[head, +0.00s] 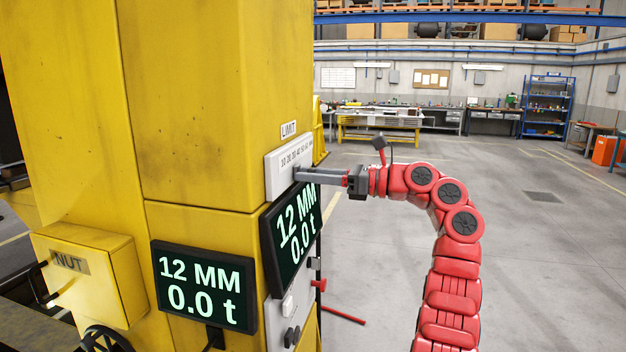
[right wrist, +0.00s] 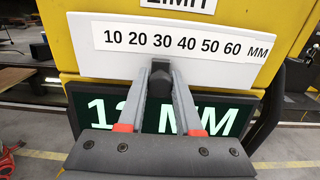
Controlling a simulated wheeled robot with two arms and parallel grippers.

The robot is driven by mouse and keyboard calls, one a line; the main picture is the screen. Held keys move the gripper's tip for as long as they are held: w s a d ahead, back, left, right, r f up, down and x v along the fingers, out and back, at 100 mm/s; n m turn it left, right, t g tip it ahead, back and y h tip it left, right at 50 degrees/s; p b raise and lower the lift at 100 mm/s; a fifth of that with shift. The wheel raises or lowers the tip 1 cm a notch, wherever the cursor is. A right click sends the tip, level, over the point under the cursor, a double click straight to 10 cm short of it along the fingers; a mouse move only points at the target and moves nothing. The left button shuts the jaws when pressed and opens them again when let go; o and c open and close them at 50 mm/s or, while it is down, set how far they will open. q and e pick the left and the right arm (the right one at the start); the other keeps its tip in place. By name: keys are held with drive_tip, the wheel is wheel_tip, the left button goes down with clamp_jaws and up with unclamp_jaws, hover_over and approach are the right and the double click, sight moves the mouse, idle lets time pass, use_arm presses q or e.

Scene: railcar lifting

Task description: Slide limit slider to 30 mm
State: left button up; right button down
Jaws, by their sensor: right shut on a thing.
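The white limit scale panel (head: 277,181) is on the side of the yellow column, under a LIMIT label (head: 289,130). In the right wrist view the panel (right wrist: 85,42) carries marks from 10 to 60 MM. The black slider knob (right wrist: 160,84) appears just below the 30 mark, slightly toward its right; its exact setting is hard to tell. My right gripper (head: 299,175) reaches in from the right. In the right wrist view its two grey fingers (right wrist: 161,72) are shut on the knob, one on each side. My left gripper is out of view.
Two dark displays, the side one (head: 291,237) and the front one (head: 204,285), read 12 MM and 0.0 t. Switches sit below the side display. A yellow NUT box (head: 90,280) stands at left. The floor (head: 540,240) at right is open.

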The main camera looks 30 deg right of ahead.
drive_tip(key=c, duration=1)
unclamp_jaws()
drive_tip(key=shift+c, duration=0.2)
drive_tip(key=o, duration=0.5)
drive_tip(key=shift+s+r, duration=0.1)
drive_tip(key=shift+c, duration=0.2)
drive_tip(key=shift+d, duration=0.1)
drive_tip(key=b+v, duration=0.4)
drive_tip(key=v, duration=1.3)
drive_tip(key=shift+b, duration=0.4)
drive_tip(key=shift+d, duration=0.1)
